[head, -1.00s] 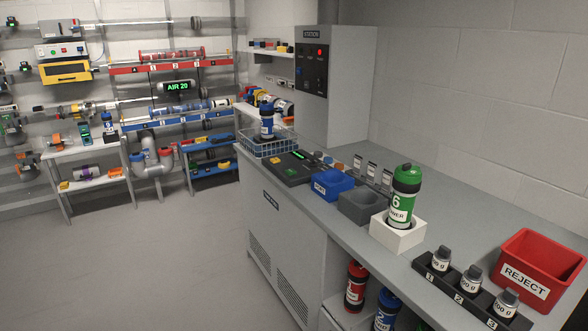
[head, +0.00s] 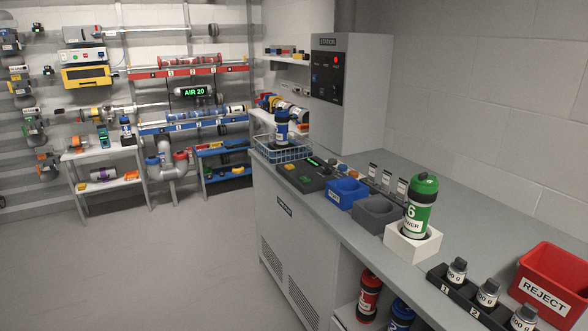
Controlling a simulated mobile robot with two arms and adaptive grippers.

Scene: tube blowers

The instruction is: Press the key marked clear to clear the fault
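No key marking that reads "clear" is legible from here. The grey station cabinet (head: 357,92) on the counter carries a dark control panel (head: 328,77) with a lit red light (head: 335,60) and small keys too small to read. A dark keypad unit (head: 303,174) lies on the counter in front of it, with a small green display and yellow and green keys. A white box with small buttons (head: 83,57) is on the far wall above a yellow box (head: 88,77). Neither of my grippers is in view.
The counter (head: 462,222) holds a wire basket (head: 283,151) with a blue canister, a blue bin (head: 346,194), a grey bin (head: 377,213), a green canister (head: 421,206) in a white block, and a red reject bin (head: 553,281). The floor (head: 150,265) at left is clear.

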